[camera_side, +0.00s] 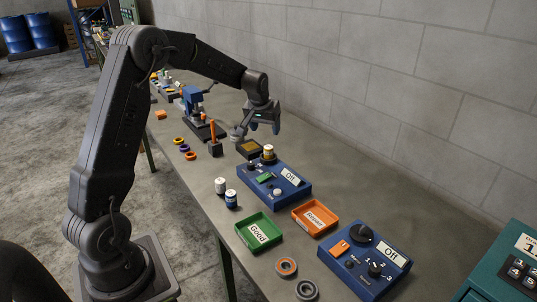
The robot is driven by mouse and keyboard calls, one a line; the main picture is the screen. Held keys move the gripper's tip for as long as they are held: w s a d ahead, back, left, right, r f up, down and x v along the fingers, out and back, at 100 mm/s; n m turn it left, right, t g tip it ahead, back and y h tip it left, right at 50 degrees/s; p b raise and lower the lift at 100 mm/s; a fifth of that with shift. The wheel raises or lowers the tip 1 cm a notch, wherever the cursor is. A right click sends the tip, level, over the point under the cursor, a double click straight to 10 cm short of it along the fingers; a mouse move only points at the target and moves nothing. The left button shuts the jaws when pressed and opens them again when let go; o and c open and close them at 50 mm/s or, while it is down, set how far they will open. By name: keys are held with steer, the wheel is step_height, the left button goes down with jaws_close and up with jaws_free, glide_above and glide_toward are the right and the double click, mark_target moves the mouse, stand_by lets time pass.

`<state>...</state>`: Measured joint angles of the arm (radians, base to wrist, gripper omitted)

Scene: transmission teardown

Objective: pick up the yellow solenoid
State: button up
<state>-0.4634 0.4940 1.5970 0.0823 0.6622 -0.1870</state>
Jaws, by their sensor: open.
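A small cylinder with a yellow band and pale top, which looks like the yellow solenoid (268,151), stands upright at the back corner of the blue tester box (285,186) marked "Off". My gripper (265,129) is open, pointing down above the solenoid and a little behind it in the picture. It appears apart from the solenoid, with nothing visible between the fingers. A white solenoid (220,185) and a blue solenoid (231,198) stand upright on the bench left of the tester.
A green "Good" tray (240,226), an orange "Repair" tray (302,223) and a second blue box (345,270) are in front. A black block with an orange handle (214,146) and a dark yellow-topped box (249,148) stand nearby. A wall runs along the right.

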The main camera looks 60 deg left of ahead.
mark_target(269, 147)
steer(key=x, duration=0.6)
steer(key=shift+w+a+f, duration=0.1)
steer(key=shift+f, duration=0.25)
steer(key=shift+a+x, duration=0.15)
steer(key=shift+x, duration=1.2)
steer(key=shift+a+x, duration=0.2)
steer(key=shift+x, duration=1.15)
steer(key=shift+r, duration=0.1)
jaws_close()
steer(key=shift+r, duration=0.1)
